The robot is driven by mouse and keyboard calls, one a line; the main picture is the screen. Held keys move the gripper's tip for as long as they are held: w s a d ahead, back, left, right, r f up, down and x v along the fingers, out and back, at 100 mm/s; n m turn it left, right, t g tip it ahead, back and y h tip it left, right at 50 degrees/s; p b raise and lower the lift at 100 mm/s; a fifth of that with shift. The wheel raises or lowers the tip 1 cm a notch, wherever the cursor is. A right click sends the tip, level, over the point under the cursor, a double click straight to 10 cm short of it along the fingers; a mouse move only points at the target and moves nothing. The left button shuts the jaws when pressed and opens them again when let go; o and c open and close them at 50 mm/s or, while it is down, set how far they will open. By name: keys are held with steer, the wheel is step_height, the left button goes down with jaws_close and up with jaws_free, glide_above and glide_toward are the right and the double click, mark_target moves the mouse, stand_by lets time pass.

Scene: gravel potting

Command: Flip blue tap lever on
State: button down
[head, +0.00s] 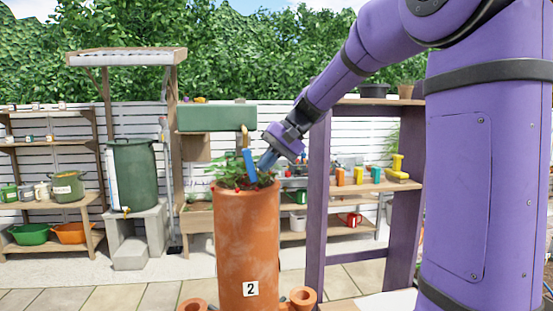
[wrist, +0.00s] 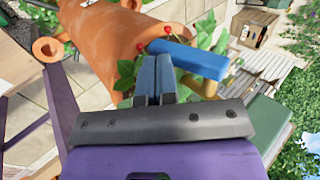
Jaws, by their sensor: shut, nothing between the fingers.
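The blue tap lever (head: 249,163) shows as a blue bar below a brass-coloured tap part (head: 245,136), just above the plant in the tall terracotta pot (head: 248,235). In the wrist view the lever (wrist: 195,61) lies across the picture just beyond my fingertips, with a yellowish piece (wrist: 203,88) under it. My gripper (head: 266,161) is shut and empty, to the right of the lever in the head view. In the wrist view the gripper (wrist: 155,62) has its blue-grey fingers together near the lever's left end. I cannot tell whether they touch it.
Green leaves (head: 236,172) with red berries crowd the pot's top, close to my fingers. A green trough (head: 216,117) stands behind. A purple-framed shelf (head: 318,200) is to the right. A dark green barrel (head: 134,172) stands on blocks at the left.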

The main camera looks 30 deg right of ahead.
steer(key=shift+w+a, duration=0.1)
steer(key=shift+a, duration=0.1)
steer(key=shift+x, duration=0.85)
steer(key=shift+a, duration=0.15)
steer(key=shift+r, duration=0.2)
